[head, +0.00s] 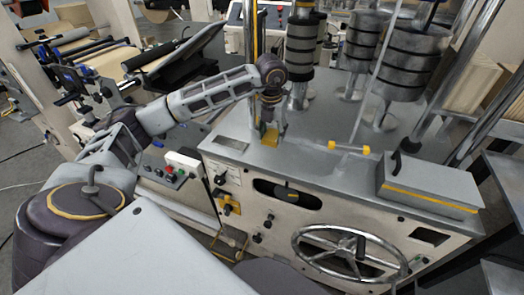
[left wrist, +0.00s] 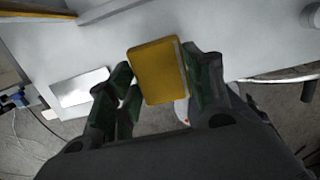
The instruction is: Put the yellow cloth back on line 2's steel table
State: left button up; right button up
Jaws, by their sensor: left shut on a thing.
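My left gripper (head: 270,122) points down over the front left part of the steel table (head: 320,165). It is shut on the yellow cloth (head: 268,136), a small folded block whose lower part shows below the fingers. In the left wrist view the cloth (left wrist: 158,72) sits between the two dark fingers (left wrist: 165,85), with the grey table top (left wrist: 235,35) beyond it. I cannot tell whether the cloth touches the table. My right gripper is not in view.
A yellow-ended bar (head: 347,148) and a grey box with a yellow stripe (head: 428,185) are on the table's right part. Dark-banded rollers (head: 300,50) rise at the back. A handwheel (head: 350,255) is on the front panel. Bare table top lies right of my gripper.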

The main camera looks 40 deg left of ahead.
aim_at(264, 135)
pick_arm(q)
jog(key=shift+s+a+f, duration=0.3)
jog(key=shift+s+f, duration=0.15)
jog(key=shift+f, duration=0.35)
jog(key=shift+s+a+f, duration=0.15)
jog(key=shift+a, duration=0.1)
jog(key=shift+s+a+n, duration=0.15)
jog(key=shift+a+n, duration=0.15)
jog(key=shift+a, duration=0.2)
notch_tip(264, 135, up, 6)
jog(key=a+m, duration=0.2)
jog(key=m, duration=0.3)
jog(key=shift+a+f+h, duration=0.25)
jog(key=shift+a+h, duration=0.05)
jog(key=shift+a, duration=0.1)
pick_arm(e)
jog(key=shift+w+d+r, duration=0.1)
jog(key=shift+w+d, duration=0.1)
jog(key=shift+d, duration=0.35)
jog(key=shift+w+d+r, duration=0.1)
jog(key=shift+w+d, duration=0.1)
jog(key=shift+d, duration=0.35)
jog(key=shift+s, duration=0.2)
